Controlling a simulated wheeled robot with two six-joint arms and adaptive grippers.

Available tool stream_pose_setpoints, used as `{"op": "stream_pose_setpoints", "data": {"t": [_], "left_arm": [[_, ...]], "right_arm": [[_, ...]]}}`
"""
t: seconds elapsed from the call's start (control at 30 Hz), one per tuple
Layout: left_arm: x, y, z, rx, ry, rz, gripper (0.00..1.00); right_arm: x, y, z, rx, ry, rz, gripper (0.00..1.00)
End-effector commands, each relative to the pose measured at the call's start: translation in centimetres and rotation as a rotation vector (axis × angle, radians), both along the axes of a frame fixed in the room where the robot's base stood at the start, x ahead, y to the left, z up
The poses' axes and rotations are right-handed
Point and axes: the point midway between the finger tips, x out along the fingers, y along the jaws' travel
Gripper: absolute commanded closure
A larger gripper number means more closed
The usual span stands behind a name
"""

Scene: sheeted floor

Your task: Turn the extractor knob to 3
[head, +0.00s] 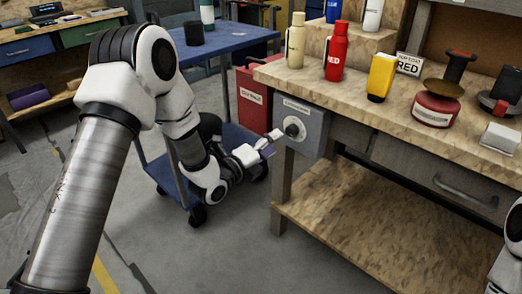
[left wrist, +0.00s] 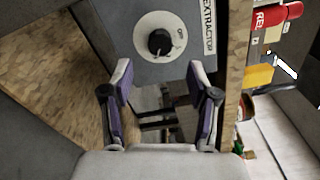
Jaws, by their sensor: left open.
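The extractor knob (head: 293,129) is a black knob on a round pale dial, on the front of a grey box (head: 313,133) fixed to the workbench's end. In the left wrist view the black knob (left wrist: 160,42) sits on its white dial, beside the label "EXTRACTOR"; the dial's numbers are too small to read. My left gripper (head: 272,140) is close to the box's left side in the head view. In the left wrist view its two fingers (left wrist: 162,95) are open and empty, below the dial in the picture and apart from the knob. My right gripper is not in view.
The wooden workbench (head: 450,122) holds bottles (head: 336,52), a yellow container (head: 381,77) and a red round stamp-like item (head: 436,108). A red bin (head: 254,98) stands behind the box. A blue cart (head: 225,40) stands behind my left arm. Bare floor lies in front.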

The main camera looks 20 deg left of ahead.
Motion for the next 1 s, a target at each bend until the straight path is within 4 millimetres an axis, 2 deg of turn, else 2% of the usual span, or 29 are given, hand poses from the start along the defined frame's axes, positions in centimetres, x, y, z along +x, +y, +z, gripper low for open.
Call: {"op": "stream_pose_setpoints", "data": {"t": [0.1, 0.27, 0.77, 0.87, 0.97, 1.0], "left_arm": [[-2.7, 1.1, 0.0, -0.005, 0.002, 0.002, 0.4], [-4.7, 1.8, 0.0, -0.001, 0.0, 0.002, 0.4], [-5.0, 1.8, -0.2, 0.0, 0.002, 0.0, 0.4], [-5.5, 1.5, -2.4, 0.006, 0.043, -0.008, 0.4], [-7.4, -0.3, -7.7, 0.031, 0.152, -0.046, 0.4], [-8.8, -1.0, -10.5, 0.045, 0.223, -0.051, 0.4]], "right_arm": [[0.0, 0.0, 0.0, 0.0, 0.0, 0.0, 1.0], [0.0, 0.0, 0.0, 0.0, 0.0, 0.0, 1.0], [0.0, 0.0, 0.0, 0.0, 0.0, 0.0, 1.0], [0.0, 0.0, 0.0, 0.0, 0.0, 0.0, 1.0], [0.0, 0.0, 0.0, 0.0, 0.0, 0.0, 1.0], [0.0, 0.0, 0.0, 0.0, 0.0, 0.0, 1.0]]}}
